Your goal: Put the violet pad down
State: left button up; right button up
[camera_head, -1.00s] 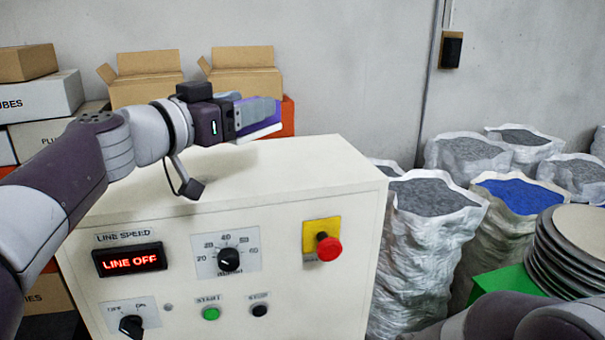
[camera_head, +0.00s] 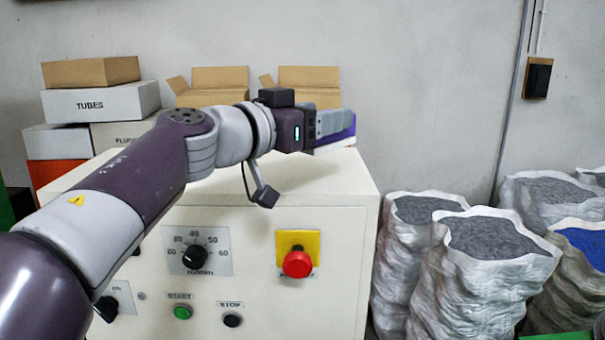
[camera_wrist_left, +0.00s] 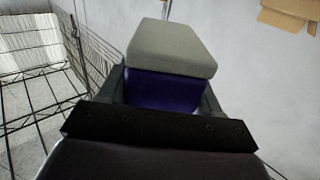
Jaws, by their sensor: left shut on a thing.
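The violet pad (camera_head: 338,138) is a violet block with a pale underside, held in my left gripper (camera_head: 333,124) just above the top of the cream control cabinet (camera_head: 330,178). In the left wrist view the pad (camera_wrist_left: 165,90) sits between the fingers, with a grey block-like part (camera_wrist_left: 172,48) over it. My left gripper is shut on the pad, and the fingers hide part of it. I cannot tell whether the pad touches the cabinet top. My right gripper is not in view.
The cabinet front carries a red stop button (camera_head: 297,263), a dial (camera_head: 195,257) and a green start button (camera_head: 182,312). Cardboard boxes (camera_head: 92,72) stand behind it at the left. White sacks of grey granules (camera_head: 490,240) stand at the right. A wire rack (camera_wrist_left: 45,90) shows in the wrist view.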

pick_arm(q)
jog(key=w+f, duration=0.1)
jog(key=w+a+f, duration=0.2)
jog(key=w, duration=0.1)
jog(key=f+b, duration=0.1)
jog(key=f, duration=0.2)
jog(key=shift+s+b, duration=0.2)
jog(key=shift+b, duration=0.15)
jog(key=shift+s+a+f, duration=0.1)
jog(key=shift+f, duration=0.2)
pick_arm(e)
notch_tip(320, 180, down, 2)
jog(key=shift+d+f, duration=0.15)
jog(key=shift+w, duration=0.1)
pick_arm(q)
jog(key=o, duration=1.1)
jog(key=shift+f, duration=0.1)
jog(key=shift+a, duration=0.1)
